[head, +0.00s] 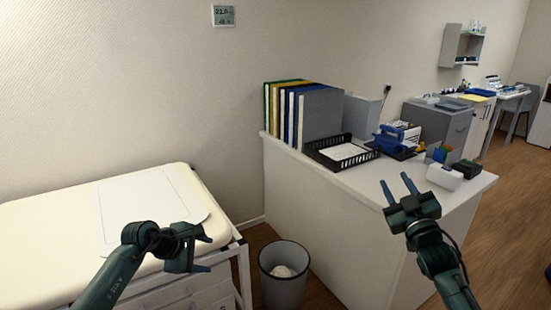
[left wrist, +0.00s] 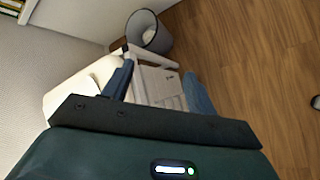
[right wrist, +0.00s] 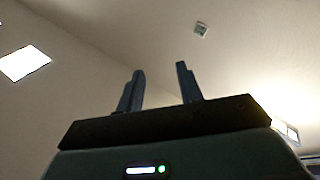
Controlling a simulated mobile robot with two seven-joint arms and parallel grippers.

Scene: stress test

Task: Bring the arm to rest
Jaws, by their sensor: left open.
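My left gripper (head: 203,254) is above the near right corner of the cream padded couch (head: 40,222), fingers pointing right. In the left wrist view its fingers (left wrist: 160,82) are spread wide with nothing between them. My right gripper (head: 396,183) is in front of the white counter, fingers pointing up. In the right wrist view its fingers (right wrist: 160,78) stand apart and empty, with wall and ceiling behind them.
The white counter (head: 330,215) holds binders (head: 318,115), a black tray (head: 343,163), a blue device (head: 390,138) and a white box (head: 444,177). A grey bin (head: 284,290) stands between couch and counter. Wooden floor (head: 510,225) is clear at right.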

